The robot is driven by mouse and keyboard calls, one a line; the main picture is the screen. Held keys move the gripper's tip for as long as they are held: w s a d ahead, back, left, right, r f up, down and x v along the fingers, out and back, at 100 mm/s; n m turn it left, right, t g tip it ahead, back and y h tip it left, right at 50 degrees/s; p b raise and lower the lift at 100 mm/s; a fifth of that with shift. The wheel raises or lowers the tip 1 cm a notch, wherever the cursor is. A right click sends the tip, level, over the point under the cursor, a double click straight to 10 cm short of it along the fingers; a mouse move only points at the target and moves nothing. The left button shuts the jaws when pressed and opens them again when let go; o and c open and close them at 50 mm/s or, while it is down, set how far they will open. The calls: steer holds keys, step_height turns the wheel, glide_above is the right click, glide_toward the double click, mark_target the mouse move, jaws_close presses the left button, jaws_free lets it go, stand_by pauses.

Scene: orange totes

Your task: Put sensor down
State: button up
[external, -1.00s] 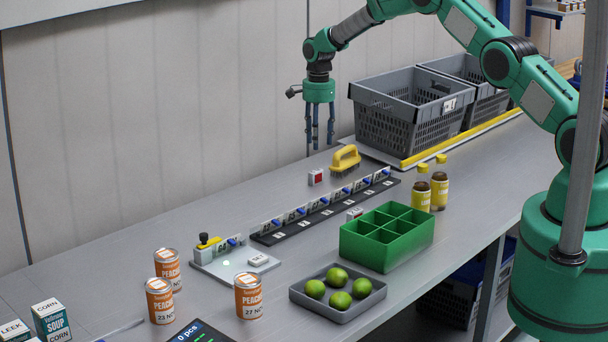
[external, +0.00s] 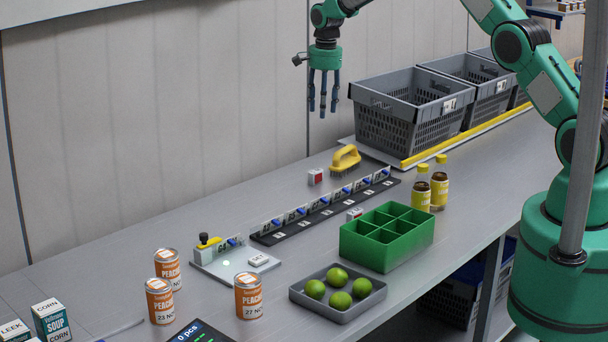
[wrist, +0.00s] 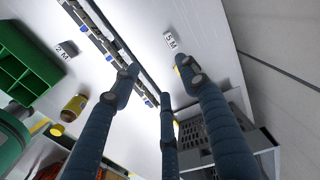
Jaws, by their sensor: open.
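My gripper (external: 323,108) is open and empty, high above the back of the bench; its spread fingers also show in the wrist view (wrist: 160,80). No piece is marked as the sensor, so I cannot tell which it is. Small tagged pieces with blue parts stand in a row on a black rack (external: 325,208), which also shows in the wrist view (wrist: 98,28). A similar piece (external: 232,242) stands on a grey fixture plate (external: 225,268) with a yellow clamp.
A yellow-handled brush (external: 345,158) and grey crates (external: 405,120) stand at the back. A green divided box (external: 375,258), bottles (external: 439,186), a tray (external: 345,315) of limes and peach cans (external: 248,297) stand nearer.

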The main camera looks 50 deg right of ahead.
steer(key=s+a+r+n+t, duration=0.1)
steer(key=s+a+r+n, duration=0.3)
steer(key=s+r, duration=0.95)
steer(key=s+a+r+n+t, duration=0.1)
steer(key=s+a+r+n, duration=0.2)
steer(key=s+r, duration=1)
steer(key=s+a+r+n+t, duration=0.1)
steer(key=s+r+n, duration=0.15)
steer(key=s, duration=0.55)
steer(key=s+a+r+n+t, duration=0.1)
steer(key=s+a+r+n, duration=0.15)
steer(key=s, duration=0.55)
steer(key=s+f+n, duration=0.2)
steer(key=s, duration=0.6)
steer(key=s+f+n+t, duration=0.1)
steer(key=s+f, duration=0.1)
steer(key=s, duration=0.7)
steer(key=shift+s+a+n, duration=0.3)
steer(key=shift+a+n, duration=0.05)
steer(key=shift+n, duration=0.05)
step_height(320, 180, down, 10)
steer(key=b, duration=1)
steer(key=shift+o, duration=0.3)
